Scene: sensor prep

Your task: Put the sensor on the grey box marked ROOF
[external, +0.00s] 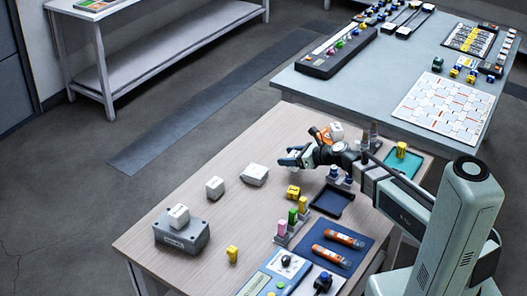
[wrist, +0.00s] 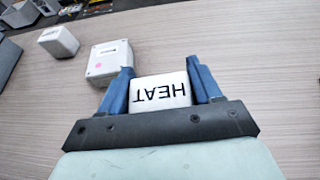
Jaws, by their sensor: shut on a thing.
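My gripper (external: 288,159) hangs over the wooden table, right of the grey box. In the wrist view its two blue fingers (wrist: 162,88) are shut on a white block marked HEAT (wrist: 160,92), whose lettering appears upside down. In the external view the held block is mostly hidden by the fingers. A grey box (external: 184,239) sits at the table's left end; the marking on its front is too small to read. A white block (external: 179,214) rests on top of it. Two more white blocks, one nearer the box (external: 214,187) and one nearer my gripper (external: 254,175), lie between box and gripper.
A yellow piece (external: 232,253) stands right of the grey box. A rack with coloured pieces (external: 291,226), a dark tray (external: 332,201) and a blue mat (external: 322,247) with orange tubes occupy the right side. Bare wood (external: 200,262) lies in front of the box.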

